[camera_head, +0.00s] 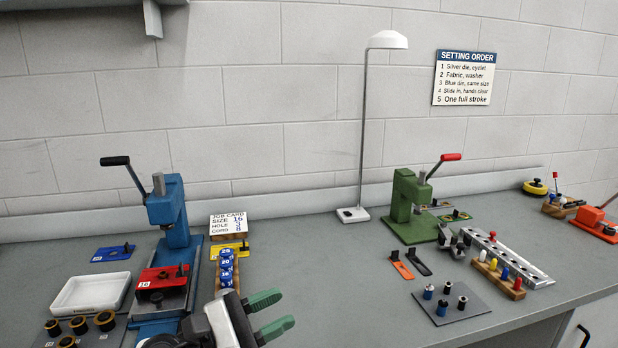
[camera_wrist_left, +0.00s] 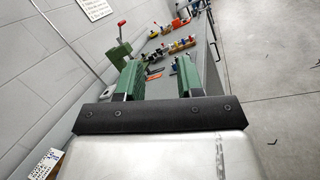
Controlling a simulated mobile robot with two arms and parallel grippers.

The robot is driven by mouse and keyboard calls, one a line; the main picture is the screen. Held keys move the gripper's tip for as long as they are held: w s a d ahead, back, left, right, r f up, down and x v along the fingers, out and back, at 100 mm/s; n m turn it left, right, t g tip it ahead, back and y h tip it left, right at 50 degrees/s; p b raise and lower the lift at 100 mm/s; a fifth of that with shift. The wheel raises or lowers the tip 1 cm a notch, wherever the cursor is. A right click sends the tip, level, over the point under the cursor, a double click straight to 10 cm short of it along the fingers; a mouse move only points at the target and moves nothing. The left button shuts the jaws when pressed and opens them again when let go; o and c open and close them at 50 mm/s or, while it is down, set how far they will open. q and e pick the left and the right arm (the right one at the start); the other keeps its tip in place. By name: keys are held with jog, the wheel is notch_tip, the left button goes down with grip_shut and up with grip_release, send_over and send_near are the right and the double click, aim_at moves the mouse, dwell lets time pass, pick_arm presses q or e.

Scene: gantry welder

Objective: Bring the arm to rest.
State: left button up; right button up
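My left gripper (camera_head: 272,314) comes in at the bottom of the head view, left of centre, with two green-padded fingers pointing right. The fingers are apart and nothing is between them. In the left wrist view the same gripper (camera_wrist_left: 159,82) shows its two green pads spread wide, with an empty gap. My right gripper is not in either view.
A green press (camera_head: 405,205) with a red-knobbed lever stands at mid bench (camera_head: 330,290). A white lamp (camera_head: 387,41) stands behind. A blue-capped block row (camera_head: 226,268) and white tray (camera_head: 92,293) are near the left gripper.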

pick_arm(q)
jog(key=a+f+n+t+y, duration=0.3)
jog(key=a+n+t+y, duration=0.3)
jog(key=n, duration=0.9)
jog(key=a+f+n+t+y, duration=0.2)
jog(key=a+n+t+y, duration=0.35)
jog(key=n, duration=1.05)
jog(key=s+a+f+n+g+y, duration=0.4)
jog(key=s+f+n+g+y, duration=0.35)
jog(key=f+n, duration=0.55)
jog(key=s+f+n+g, duration=0.4)
jog(key=s+f+g, duration=0.1)
jog(key=s, duration=0.3)
jog(key=s+f+n+g, duration=0.4)
jog(key=s, duration=0.5)
notch_tip(320, 180, down, 24)
jog(key=g, duration=0.1)
jog(key=s+a+f+g+p, duration=0.1)
jog(key=s+a+f, duration=0.1)
jog(key=s+f, duration=1.4)
jog(key=shift+s+a+f+m+g+h, duration=0.3)
jog(key=shift+s+a+f, duration=0.05)
